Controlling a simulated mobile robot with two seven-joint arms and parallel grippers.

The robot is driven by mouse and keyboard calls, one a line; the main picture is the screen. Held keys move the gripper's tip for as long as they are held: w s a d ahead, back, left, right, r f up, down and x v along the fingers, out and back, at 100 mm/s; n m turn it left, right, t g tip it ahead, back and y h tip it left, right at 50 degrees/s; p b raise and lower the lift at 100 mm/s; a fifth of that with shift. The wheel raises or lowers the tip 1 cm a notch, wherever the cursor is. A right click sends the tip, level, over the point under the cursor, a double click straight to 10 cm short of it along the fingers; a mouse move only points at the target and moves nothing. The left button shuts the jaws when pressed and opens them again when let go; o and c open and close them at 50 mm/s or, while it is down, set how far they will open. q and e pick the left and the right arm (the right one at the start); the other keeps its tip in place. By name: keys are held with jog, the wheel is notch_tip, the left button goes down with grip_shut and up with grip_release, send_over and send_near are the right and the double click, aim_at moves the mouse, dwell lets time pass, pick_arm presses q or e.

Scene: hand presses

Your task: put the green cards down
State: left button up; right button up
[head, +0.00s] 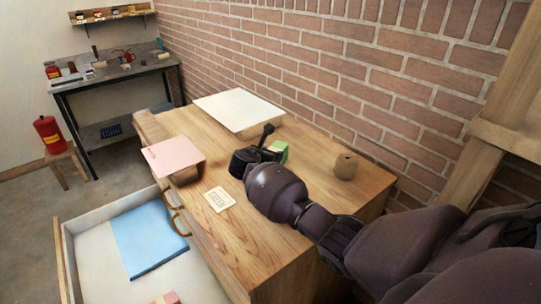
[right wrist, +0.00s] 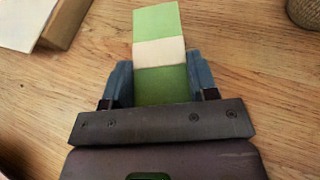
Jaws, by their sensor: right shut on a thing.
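The green cards (right wrist: 158,20) are a small stack with a pale band (right wrist: 160,52) around the middle. In the right wrist view they stick out from between the two fingers of my right gripper (right wrist: 160,78), which is shut on them. In the head view the cards (head: 281,150) show as a small green patch beyond my right gripper (head: 268,146), over the wooden desk (head: 235,174). I cannot tell whether the cards touch the desk top. My left gripper is not in view.
A white board (head: 238,109) lies at the back of the desk, a pink sheet (head: 173,155) at its left edge, and a small printed card (head: 219,200) in front. An open drawer (head: 95,255) holds a blue folder (head: 147,240).

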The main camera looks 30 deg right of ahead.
jog(key=o, duration=0.8)
jog(key=shift+f, duration=0.1)
jog(key=shift+c, duration=0.2)
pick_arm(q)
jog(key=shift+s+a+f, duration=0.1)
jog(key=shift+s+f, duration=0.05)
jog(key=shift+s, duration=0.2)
pick_arm(e)
jog(key=o, duration=0.3)
jog(key=shift+o, duration=0.2)
jog(key=shift+a+r, duration=0.15)
jog(key=shift+r, duration=0.05)
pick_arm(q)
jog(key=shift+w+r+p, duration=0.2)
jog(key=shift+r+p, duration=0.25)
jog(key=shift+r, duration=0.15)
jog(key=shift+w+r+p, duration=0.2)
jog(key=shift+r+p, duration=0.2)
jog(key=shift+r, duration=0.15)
pick_arm(e)
jog(key=v, duration=1.1)
jog(key=shift+s+a+r, duration=0.2)
jog(key=shift+r, duration=0.05)
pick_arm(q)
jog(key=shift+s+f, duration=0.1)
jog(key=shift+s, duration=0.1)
